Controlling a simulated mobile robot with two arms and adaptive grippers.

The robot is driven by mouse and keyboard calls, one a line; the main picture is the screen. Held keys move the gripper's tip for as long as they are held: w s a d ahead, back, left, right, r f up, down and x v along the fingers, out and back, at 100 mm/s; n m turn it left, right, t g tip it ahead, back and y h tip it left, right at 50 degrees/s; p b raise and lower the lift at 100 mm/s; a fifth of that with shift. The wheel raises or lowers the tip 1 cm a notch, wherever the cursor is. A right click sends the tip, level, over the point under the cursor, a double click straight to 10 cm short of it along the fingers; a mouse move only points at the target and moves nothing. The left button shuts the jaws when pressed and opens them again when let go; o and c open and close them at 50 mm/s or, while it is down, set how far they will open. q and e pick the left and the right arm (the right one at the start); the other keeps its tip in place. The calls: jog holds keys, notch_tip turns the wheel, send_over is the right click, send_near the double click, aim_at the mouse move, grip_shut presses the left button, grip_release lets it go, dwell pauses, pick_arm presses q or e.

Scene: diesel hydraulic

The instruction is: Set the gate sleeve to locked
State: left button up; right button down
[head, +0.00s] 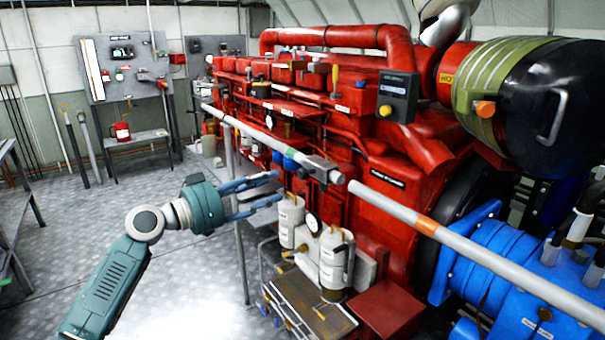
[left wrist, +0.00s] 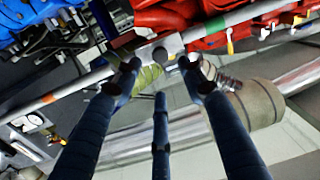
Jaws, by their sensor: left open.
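The gate sleeve (head: 322,168) appears to be the grey block around the long grey rail (head: 400,212) in front of the red engine. I cannot read a locked or unlocked mark on it. My left gripper (head: 277,186) is open and empty, left of the sleeve, its fingers pointing towards it with a gap in the picture. In the left wrist view the grey sleeve (left wrist: 158,48) lies beyond the spread fingers of the left gripper (left wrist: 158,75). It shows between the two outer fingertips. Contact is not visible. My right gripper is not in view.
The red engine (head: 385,165) fills the space behind the rail. White canisters (head: 332,258) stand below the sleeve, close under my left fingers. A grey upright post (head: 239,220) is beside the gripper. Blue machinery (head: 500,275) is at right. Open floor (head: 190,270) lies left.

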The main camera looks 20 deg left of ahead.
aim_at(300, 177)
pick_arm(q)
jog(key=p+x, duration=0.1)
jog(key=x, duration=0.4)
jog(key=shift+d+r+p, duration=0.1)
jog(key=shift+r+p, duration=0.15)
jog(key=shift+p, duration=0.1)
jog(key=x, duration=0.3)
jog(key=shift+w+d+f+p, duration=0.1)
jog(key=shift+w+f+p, duration=0.2)
jog(key=shift+p, duration=0.1)
jog(key=shift+w+d, duration=0.2)
jog(key=shift+w, duration=0.05)
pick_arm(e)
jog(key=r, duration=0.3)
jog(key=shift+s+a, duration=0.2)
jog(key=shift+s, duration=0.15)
pick_arm(q)
jog(key=shift+c, duration=0.2)
jog(key=c, duration=0.8)
jog(key=shift+d+f, duration=0.1)
grip_shut()
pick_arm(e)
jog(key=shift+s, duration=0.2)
